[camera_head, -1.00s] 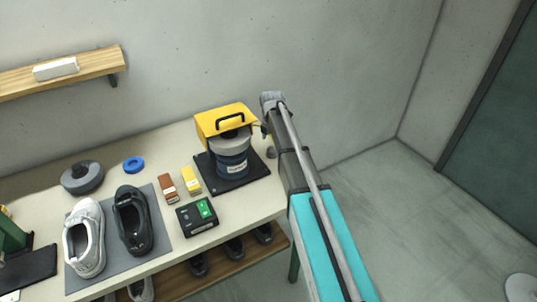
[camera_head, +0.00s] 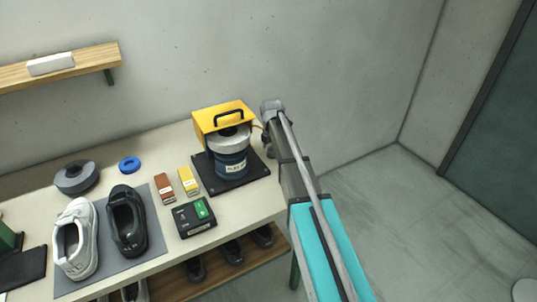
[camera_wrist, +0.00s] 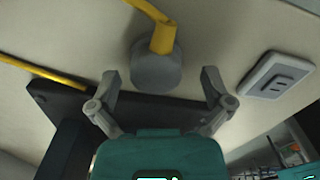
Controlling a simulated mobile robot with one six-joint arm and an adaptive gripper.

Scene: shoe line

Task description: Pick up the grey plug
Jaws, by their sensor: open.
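The grey plug (camera_wrist: 157,70) shows in the wrist view as a short round grey body with a yellow cord end rising from it. It rests on the pale bench top. My gripper (camera_wrist: 160,78) is open, with one finger on each side of the plug's near part and visible gaps to both. The plug is not held. In the head view my arm reaches along the bench's right end, and my gripper and the plug are not clear there.
A dark base plate (camera_wrist: 120,106) lies close to my fingers. A white socket (camera_wrist: 278,75) is at the right in the wrist view. A yellow-hooded machine (camera_head: 226,117) stands left of my arm. Shoes, small boxes and a switch box (camera_head: 194,217) are further left.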

